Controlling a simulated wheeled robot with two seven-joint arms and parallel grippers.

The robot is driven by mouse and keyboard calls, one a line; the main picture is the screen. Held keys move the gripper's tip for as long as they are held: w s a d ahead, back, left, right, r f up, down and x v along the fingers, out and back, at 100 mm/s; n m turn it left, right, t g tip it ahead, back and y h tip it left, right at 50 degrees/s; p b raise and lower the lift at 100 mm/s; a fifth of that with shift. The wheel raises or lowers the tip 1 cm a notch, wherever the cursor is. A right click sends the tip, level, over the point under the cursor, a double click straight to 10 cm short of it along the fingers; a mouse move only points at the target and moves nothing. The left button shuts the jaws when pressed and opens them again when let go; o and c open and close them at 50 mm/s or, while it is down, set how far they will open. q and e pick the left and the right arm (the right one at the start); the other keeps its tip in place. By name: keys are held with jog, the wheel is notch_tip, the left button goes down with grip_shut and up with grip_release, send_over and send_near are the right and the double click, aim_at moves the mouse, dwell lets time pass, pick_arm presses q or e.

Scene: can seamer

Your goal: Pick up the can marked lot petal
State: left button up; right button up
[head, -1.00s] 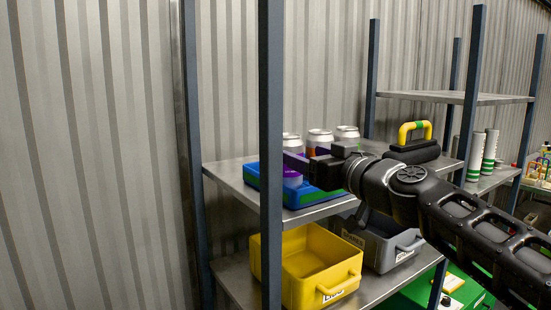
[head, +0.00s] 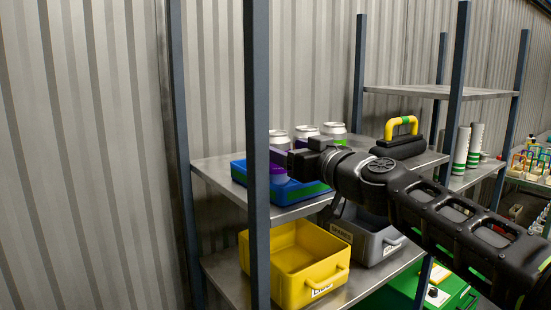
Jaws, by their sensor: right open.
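Several cans with silver tops stand in a blue tray with a green stripe (head: 296,193) on the middle shelf. Three tops show: a left can (head: 279,137), a middle can (head: 306,131) and a right can (head: 334,128). Purple bands show on some of them. No lot marking is readable, so I cannot tell which is lot petal. My right gripper (head: 280,156) is open and reaches in from the right, in front of the cans at about their height. It hides much of their bodies. Whether a can stands between its fingers is unclear. My left gripper is not in view.
A shelf post (head: 256,150) stands just in front of the tray's left part. A black block with a yellow handle (head: 402,128) sits right of the tray. Below are a yellow bin (head: 300,262) and a grey bin (head: 368,238). White cylinders (head: 468,145) stand farther right.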

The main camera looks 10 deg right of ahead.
jog(key=p+x, duration=0.2)
jog(key=x, duration=0.2)
jog(key=shift+w+r, duration=0.15)
jog(key=shift+w, duration=0.15)
jog(key=shift+w+a, duration=0.15)
jog(key=shift+w, duration=0.15)
jog(key=shift+c, duration=0.5)
grip_shut()
jog(key=shift+r, duration=0.1)
